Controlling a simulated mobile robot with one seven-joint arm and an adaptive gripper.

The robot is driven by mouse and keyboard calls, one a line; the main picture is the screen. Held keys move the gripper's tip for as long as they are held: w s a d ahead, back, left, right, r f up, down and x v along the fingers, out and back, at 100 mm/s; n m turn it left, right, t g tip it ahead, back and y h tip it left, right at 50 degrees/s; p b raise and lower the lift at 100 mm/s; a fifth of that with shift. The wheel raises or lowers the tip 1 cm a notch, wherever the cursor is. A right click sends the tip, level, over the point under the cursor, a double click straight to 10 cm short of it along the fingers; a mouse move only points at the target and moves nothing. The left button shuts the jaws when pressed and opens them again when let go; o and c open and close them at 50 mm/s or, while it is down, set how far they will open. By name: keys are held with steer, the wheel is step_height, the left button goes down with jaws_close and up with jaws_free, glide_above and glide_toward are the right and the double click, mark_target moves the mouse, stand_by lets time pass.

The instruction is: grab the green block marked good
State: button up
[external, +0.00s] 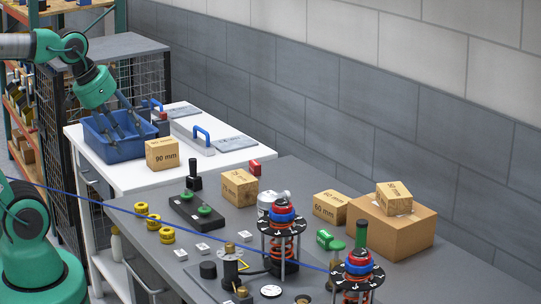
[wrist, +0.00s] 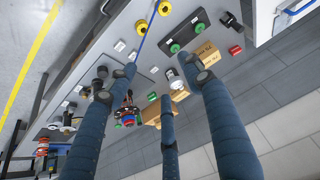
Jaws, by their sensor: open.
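A small green patch in the wrist view (wrist: 152,96) looks like the same block. My gripper (external: 128,132) has several long dark fingers, spread open and empty.
A red block (external: 254,167) stands behind the wooden block (external: 239,188). Near the green block are the 60 mm block (external: 330,207), a cardboard box (external: 391,228) and two ringed spring stands (external: 281,236) (external: 357,277). A blue cable (external: 190,226) crosses the external view.

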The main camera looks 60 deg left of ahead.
steer(key=w+d+r+n+g+p, duration=0.1)
steer(key=w+d+r+n, duration=0.1)
steer(key=w, duration=0.4)
steer(key=w+d+r+n+p, duration=0.2)
steer(key=w+r, duration=0.1)
steer(key=w, duration=0.3)
steer(key=n+g+p, duration=0.5)
steer(key=n+p, duration=0.3)
steer(key=n, duration=0.4)
glide_above(325, 240)
steer(key=w+a, duration=0.2)
steer(key=w, duration=0.1)
step_height(325, 240, down, 19)
steer(key=shift+s+f, duration=0.15)
steer(key=shift+s, duration=0.1)
steer(key=shift+f+b, duration=0.55)
steer(key=shift+f, duration=3.75)
